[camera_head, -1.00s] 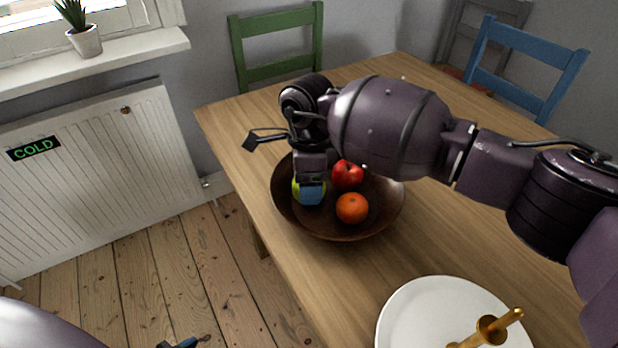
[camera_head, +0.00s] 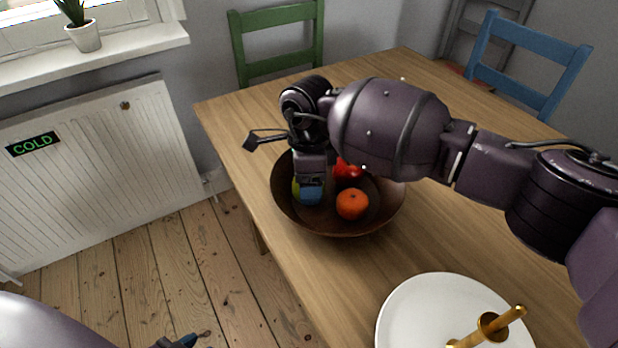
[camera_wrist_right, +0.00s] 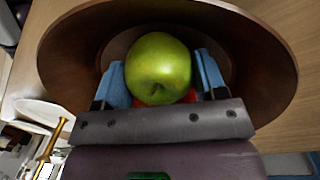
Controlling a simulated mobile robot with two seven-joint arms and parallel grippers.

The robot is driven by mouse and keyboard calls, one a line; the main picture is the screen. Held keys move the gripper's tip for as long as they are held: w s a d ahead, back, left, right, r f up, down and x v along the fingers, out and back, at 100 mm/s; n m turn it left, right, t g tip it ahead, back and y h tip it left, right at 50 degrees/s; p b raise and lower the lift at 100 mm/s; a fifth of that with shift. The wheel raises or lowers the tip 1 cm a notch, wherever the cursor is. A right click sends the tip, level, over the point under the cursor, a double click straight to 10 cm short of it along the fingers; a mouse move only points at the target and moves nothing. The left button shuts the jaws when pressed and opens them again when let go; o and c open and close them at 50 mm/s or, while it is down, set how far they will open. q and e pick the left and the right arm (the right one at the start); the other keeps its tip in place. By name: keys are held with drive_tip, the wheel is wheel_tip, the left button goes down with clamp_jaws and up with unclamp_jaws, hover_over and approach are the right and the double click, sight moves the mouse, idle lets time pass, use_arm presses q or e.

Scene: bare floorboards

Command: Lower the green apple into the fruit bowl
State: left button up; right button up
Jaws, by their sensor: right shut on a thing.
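The green apple (camera_wrist_right: 158,65) sits between the blue fingertips of my right gripper (camera_wrist_right: 163,82), which is shut on it. In the head view only a sliver of the apple (camera_head: 296,189) shows beside the fingers of my right gripper (camera_head: 310,190). The brown fruit bowl (camera_head: 335,229) stands on the table, and its wall surrounds the apple in the wrist view (camera_wrist_right: 72,60). The gripper reaches inside the bowl's left part. I cannot tell whether the apple touches the bottom. My left gripper (camera_head: 180,342) barely shows at the bottom edge; its opening is unclear.
In the bowl lie a red fruit (camera_head: 348,172), partly hidden by my right arm, and an orange (camera_head: 352,204). A white plate (camera_head: 410,315) with a brass candle holder (camera_head: 490,326) stands nearer on the table (camera_head: 262,125). Green (camera_head: 278,68) and blue (camera_head: 530,48) chairs stand behind.

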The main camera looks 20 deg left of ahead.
drive_tip(key=shift+f, duration=0.1)
drive_tip(key=o, duration=1)
